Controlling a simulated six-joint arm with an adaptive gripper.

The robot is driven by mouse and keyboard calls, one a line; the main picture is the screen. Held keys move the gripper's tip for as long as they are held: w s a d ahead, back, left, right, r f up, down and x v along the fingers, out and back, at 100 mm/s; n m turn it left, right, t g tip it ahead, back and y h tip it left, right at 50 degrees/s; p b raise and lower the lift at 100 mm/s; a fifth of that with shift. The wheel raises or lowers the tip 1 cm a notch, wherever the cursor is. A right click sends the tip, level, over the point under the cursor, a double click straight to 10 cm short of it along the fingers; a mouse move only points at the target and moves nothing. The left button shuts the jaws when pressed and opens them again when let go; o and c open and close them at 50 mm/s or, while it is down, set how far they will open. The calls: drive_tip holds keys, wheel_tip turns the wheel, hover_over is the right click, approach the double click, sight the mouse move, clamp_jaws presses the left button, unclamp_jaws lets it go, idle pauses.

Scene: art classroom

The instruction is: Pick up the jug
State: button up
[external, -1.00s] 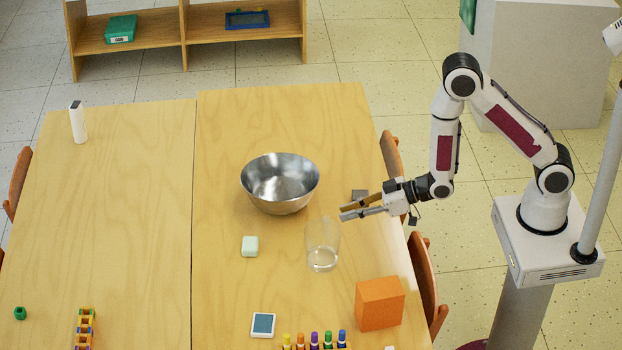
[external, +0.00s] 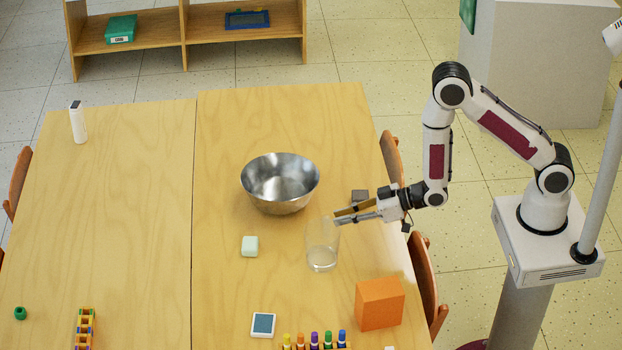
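The jug (external: 322,247) is a clear, see-through vessel standing upright on the wooden table, right of the middle. My gripper (external: 337,217) reaches in from the right, with its fingers pointing left. Its fingertips appear at the jug's upper right rim. I cannot tell from this view whether they touch it or are in front of, behind or above it. The two fingers are apart, with a gap between them, and nothing shows held in them.
A metal bowl (external: 280,184) stands behind the jug. A pale green block (external: 250,246) lies left of it. The table's left half is mostly clear.

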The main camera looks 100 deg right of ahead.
sight(324, 221)
drive_tip(key=shift+w+f, duration=0.15)
drive_tip(key=shift+w, duration=0.15)
drive_tip(key=shift+w, duration=0.1)
drive_tip(key=shift+x, duration=2.5)
clamp_jaws()
